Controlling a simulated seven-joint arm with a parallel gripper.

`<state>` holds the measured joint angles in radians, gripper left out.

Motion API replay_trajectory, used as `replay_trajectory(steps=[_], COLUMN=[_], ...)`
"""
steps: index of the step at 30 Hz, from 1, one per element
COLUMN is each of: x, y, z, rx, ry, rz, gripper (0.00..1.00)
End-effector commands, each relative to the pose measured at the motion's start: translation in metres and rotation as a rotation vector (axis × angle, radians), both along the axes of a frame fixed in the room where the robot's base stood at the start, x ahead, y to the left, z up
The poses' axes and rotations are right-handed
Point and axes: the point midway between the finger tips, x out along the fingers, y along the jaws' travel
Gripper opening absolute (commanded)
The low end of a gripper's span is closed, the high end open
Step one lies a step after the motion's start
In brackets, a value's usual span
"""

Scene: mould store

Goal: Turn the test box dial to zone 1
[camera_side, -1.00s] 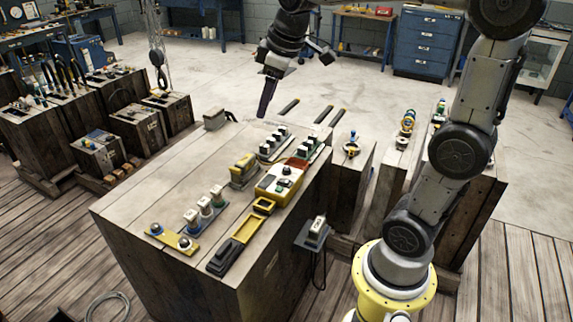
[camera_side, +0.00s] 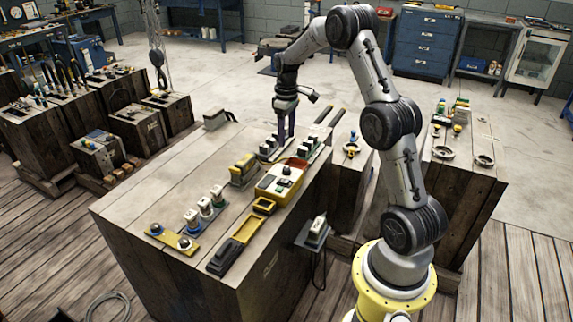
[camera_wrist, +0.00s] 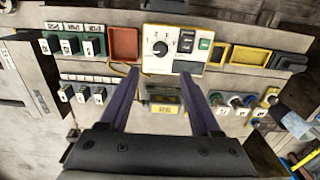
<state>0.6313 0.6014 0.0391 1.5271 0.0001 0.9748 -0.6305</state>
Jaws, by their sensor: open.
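The test box (camera_side: 279,181) is a yellow-edged box with a pale top, on the wooden bench. In the wrist view the test box (camera_wrist: 172,70) shows near the top middle. Its round black dial (camera_wrist: 160,48) sits on the left of the panel, with small marks around it that I cannot read. The dial's setting is too small to tell. In the side view the dial (camera_side: 286,170) is a small dark knob. My gripper (camera_side: 284,141) points down above the back of the bench, beyond the box. In the wrist view my gripper (camera_wrist: 160,73) has its fingers apart, with nothing between them.
A black switch (camera_wrist: 187,42) and a green one (camera_wrist: 205,44) sit beside the dial. A red tray (camera_wrist: 123,45) adjoins the box, with rows of switches farther left. Yellow frames (camera_wrist: 250,57) lie to the right. Coloured knobs (camera_wrist: 235,101) stand nearby.

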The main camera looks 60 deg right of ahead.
Motion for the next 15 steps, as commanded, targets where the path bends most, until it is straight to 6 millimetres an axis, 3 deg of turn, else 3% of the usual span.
replay_trajectory(steps=[9,15], x=[-0.001,0.0], y=[0.002,0.001], z=[-0.064,-0.096], rx=[0.003,0.001], ry=[0.004,0.001], rz=[0.001,0.002], gripper=[0.64,0.64])
